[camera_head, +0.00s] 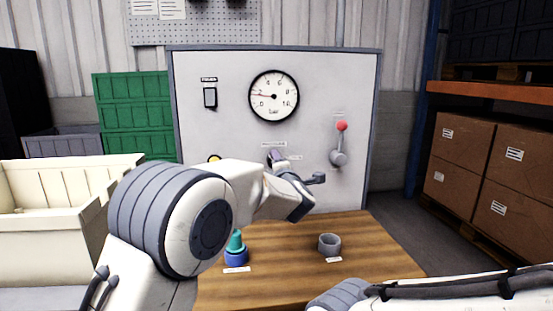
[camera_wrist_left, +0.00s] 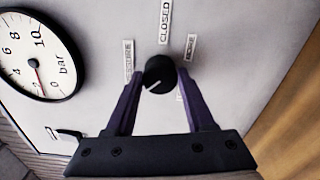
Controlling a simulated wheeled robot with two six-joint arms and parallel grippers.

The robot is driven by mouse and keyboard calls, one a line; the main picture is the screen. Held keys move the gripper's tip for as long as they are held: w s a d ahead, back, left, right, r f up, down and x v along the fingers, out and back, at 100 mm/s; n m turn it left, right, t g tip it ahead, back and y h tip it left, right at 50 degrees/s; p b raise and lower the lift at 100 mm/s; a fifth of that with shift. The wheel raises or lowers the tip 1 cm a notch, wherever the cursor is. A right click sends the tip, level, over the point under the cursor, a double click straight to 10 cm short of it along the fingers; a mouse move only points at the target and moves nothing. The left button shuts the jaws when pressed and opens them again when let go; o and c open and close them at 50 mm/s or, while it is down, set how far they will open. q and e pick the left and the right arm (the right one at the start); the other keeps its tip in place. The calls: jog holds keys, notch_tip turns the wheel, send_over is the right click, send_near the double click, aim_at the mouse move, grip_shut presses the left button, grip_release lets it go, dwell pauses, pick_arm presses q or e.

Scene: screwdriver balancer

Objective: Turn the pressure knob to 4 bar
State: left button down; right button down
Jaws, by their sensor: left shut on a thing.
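The pressure knob (camera_wrist_left: 158,72) is black and round with a white pointer line. In the left wrist view it sits on the panel between labels, one reading CLOSED. My left gripper (camera_wrist_left: 160,80) is shut on the knob, with a purple finger on each side. In the head view the left gripper (camera_head: 275,156) reaches the panel below the gauge, and my arm hides the knob. The round gauge (camera_head: 273,96) has its red needle pointing left, near 2; it also shows in the left wrist view (camera_wrist_left: 38,52). My right gripper is out of view; only its arm shows at lower right.
The panel (camera_head: 215,130) carries a switch (camera_head: 210,97) and a red-tipped lever (camera_head: 341,145) right of my left gripper. On the wooden table (camera_head: 290,285) stand a green-and-blue piece (camera_head: 236,249) and a grey ring (camera_head: 329,244). A cream bin (camera_head: 60,235) is at left.

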pick_arm(q)
jog(key=shift+f+m+p, duration=0.1)
jog(key=shift+m+p, duration=4.05)
jog(key=shift+m, duration=2.15)
jog(key=shift+c, duration=1.3)
grip_release()
jog(key=s+d, duration=0.1)
jog(key=s, duration=0.9)
jog(key=shift+s+d+b, duration=0.25)
jog(key=shift+d+b, duration=0.05)
jog(key=shift+b, duration=0.1)
